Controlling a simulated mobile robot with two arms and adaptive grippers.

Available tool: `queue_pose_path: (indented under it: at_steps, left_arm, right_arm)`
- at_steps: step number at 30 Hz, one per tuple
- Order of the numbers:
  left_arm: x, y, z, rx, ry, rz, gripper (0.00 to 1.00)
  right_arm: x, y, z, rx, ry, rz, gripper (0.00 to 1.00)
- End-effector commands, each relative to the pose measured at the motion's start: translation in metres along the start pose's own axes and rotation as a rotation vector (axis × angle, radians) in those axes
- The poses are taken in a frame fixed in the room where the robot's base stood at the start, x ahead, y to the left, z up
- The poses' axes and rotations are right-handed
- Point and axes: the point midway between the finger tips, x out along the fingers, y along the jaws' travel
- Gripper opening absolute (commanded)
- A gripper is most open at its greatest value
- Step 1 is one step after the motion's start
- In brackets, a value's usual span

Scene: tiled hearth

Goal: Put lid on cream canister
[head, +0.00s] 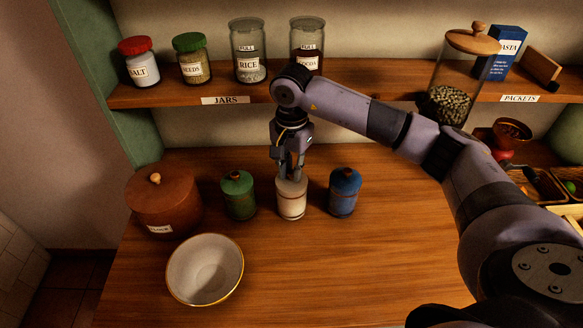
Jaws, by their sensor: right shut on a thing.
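The cream canister (291,205) stands upright on the wooden counter, between a green canister (239,196) and a blue canister (343,194), which both wear lids. My right gripper (290,178) points straight down over the cream canister. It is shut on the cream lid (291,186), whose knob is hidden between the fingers. The lid is at the canister's top, roughly centred; I cannot tell whether it rests fully on the rim. My left gripper is out of view.
A brown flour crock (163,206) and a white bowl (205,270) stand at left. The counter's front middle is clear. Small crates (540,186) stand at right.

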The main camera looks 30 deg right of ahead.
Motion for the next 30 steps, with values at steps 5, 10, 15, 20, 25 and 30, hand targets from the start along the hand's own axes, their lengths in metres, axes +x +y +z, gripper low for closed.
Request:
queue_pose_path:
  at_steps: [5, 10, 15, 20, 25, 30]
  left_arm:
    - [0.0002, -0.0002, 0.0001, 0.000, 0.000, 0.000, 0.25]
    - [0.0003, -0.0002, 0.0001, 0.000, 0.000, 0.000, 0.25]
    - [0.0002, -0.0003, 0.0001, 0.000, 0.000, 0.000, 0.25]
    - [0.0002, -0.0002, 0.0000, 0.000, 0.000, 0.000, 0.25]
    - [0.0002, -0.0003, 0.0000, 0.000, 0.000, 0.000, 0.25]
    - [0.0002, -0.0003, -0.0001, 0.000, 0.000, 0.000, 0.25]
  right_arm:
    - [0.0017, 0.0007, 0.0004, 0.000, -0.001, 0.003, 0.00]
    - [0.0017, 0.0007, 0.0005, -0.001, -0.001, 0.003, 0.25]
    - [0.0012, 0.0004, 0.0004, 0.000, -0.001, 0.002, 0.36]
    - [0.0009, 0.0003, 0.0003, 0.000, 0.000, 0.002, 0.40]
    - [0.0009, 0.0003, 0.0003, -0.001, 0.000, 0.002, 0.40]
    - [0.0008, 0.0003, 0.0003, 0.000, 0.000, 0.002, 0.40]
